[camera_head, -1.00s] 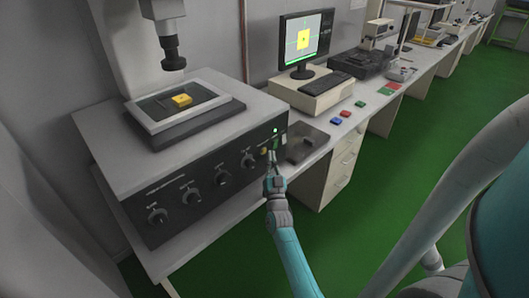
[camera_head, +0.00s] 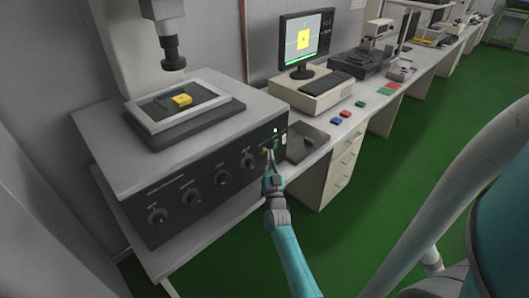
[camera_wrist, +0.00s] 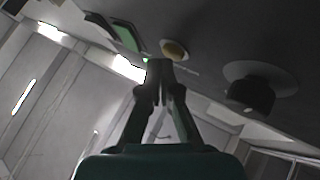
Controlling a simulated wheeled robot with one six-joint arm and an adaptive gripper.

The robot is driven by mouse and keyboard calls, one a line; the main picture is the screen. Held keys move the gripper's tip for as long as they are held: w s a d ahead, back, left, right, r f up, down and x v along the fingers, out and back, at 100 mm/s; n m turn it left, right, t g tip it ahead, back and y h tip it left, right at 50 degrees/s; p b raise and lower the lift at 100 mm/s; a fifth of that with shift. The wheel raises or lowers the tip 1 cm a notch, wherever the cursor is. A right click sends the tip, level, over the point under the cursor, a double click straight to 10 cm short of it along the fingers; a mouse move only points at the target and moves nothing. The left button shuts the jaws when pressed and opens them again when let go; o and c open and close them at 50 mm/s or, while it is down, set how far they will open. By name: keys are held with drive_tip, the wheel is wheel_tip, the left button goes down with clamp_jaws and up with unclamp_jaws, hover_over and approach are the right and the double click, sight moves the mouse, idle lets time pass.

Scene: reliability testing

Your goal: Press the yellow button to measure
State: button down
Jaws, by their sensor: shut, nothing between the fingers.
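The yellow button (camera_wrist: 174,49) is on the dark front panel of the measuring machine (camera_head: 205,180), just beyond my fingertips in the wrist view. In the head view the button (camera_head: 264,150) is small and partly covered by my gripper (camera_head: 270,154). My gripper is shut and empty, its tips (camera_wrist: 160,66) close to the button; I cannot tell whether they touch it.
Several black knobs line the panel; the nearest knob (camera_wrist: 250,92) is right of my gripper in the wrist view. A yellow part (camera_head: 182,100) lies on the machine's stage under the lens. A monitor (camera_head: 306,42) and keyboard stand on the bench behind. Green floor is open in front.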

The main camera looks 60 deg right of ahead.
drive_tip(key=shift+w+d, duration=0.1)
drive_tip(key=shift+w, duration=0.25)
idle(0.4)
idle(0.3)
drive_tip(key=shift+s+a, duration=0.2)
drive_tip(key=shift+s, duration=0.55)
drive_tip(key=shift+s+a, duration=0.2)
drive_tip(key=shift+s, duration=0.6)
drive_tip(key=shift+s+a, duration=0.15)
drive_tip(key=shift+s, duration=0.7)
drive_tip(key=shift+s+a, duration=0.2)
drive_tip(key=shift+s, duration=0.6)
